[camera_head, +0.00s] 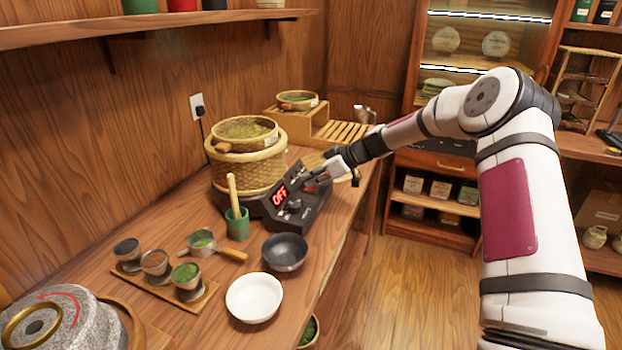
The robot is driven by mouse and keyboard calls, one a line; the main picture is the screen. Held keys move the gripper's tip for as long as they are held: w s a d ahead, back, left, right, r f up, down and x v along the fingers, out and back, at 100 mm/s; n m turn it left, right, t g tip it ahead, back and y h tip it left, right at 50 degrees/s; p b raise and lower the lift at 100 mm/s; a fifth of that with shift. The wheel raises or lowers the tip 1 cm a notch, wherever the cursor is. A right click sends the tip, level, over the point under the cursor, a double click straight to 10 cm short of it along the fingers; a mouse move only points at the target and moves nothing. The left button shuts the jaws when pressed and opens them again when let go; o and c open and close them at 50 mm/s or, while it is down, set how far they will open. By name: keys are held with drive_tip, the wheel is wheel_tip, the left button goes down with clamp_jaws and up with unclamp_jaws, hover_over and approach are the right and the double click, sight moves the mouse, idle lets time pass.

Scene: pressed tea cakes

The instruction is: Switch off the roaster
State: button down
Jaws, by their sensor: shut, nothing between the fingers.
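The roaster's black control panel (303,214) sits on the wooden counter, with its display showing "OFF" in red and dark knobs on its sloped face. A woven bamboo basket (250,171) stands behind it, with a round sieve of green leaf on top. My gripper (316,182) is shut and empty at the upper right part of the panel. It covers some of the controls there, and I cannot tell whether its fingertips touch them.
A dark bowl (285,254) and a white bowl (255,298) stand in front of the panel. A green cup (237,224) with a wooden tool stands to its left. A stone mill (62,325) is at lower left. A slatted wooden rack (340,131) stands behind.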

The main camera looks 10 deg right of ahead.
drive_tip(key=shift+s+d+f, duration=0.1)
drive_tip(key=shift+d, duration=0.05)
drive_tip(key=shift+s+d+f, duration=0.1)
drive_tip(key=shift+s+d, duration=0.4)
drive_tip(key=shift+d, duration=0.15)
